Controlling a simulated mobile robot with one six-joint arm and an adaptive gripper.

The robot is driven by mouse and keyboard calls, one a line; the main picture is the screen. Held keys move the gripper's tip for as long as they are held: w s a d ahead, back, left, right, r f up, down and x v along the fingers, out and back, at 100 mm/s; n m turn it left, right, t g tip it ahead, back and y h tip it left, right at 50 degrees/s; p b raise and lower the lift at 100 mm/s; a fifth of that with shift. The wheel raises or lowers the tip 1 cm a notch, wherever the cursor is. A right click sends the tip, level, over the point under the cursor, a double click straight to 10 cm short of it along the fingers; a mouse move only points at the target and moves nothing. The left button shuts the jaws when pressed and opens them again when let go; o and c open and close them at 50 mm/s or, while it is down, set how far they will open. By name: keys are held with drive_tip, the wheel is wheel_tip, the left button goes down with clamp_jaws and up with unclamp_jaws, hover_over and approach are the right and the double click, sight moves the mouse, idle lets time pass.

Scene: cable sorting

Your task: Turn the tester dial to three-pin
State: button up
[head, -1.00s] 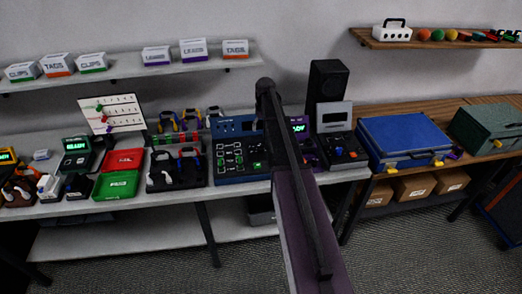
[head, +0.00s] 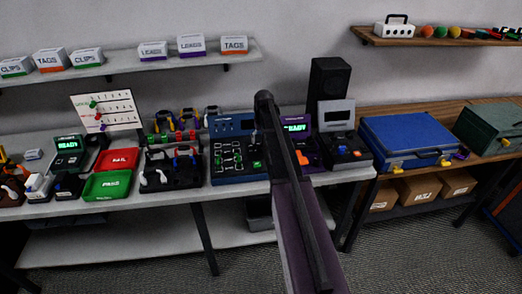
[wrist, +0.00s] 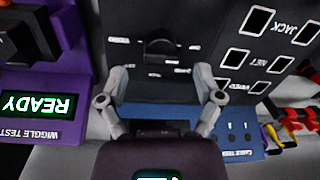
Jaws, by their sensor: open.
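The blue cable tester (head: 228,124) stands on the white bench, partly hidden by my arm in the head view. In the wrist view its dark panel appears upside down, with a blue strip (wrist: 236,140). A black dial (wrist: 160,47) sits on that panel with small white labels around it. I cannot read the labels or tell which one the dial points to. My gripper (wrist: 160,76) is open, with its two grey fingertips spread to either side of the dial's line. The dial shows just beyond them, and I cannot tell whether they touch it. The head view does not show the fingertips clearly.
The purple wiggle tester (wrist: 78,125), its screen reading READY, stands close beside the cable tester. Outlined connector slots (wrist: 258,20) lie on the panel's other side. A black cable holder (head: 172,175), a red tray (head: 117,159) and a green tray (head: 107,186) stand further left.

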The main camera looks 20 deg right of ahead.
sight(261, 144)
drive_tip(key=shift+a+f+b, duration=0.1)
drive_tip(key=shift+f+b, duration=1.4)
drive_tip(key=shift+f, duration=0.3)
drive_tip(key=c, duration=1.1)
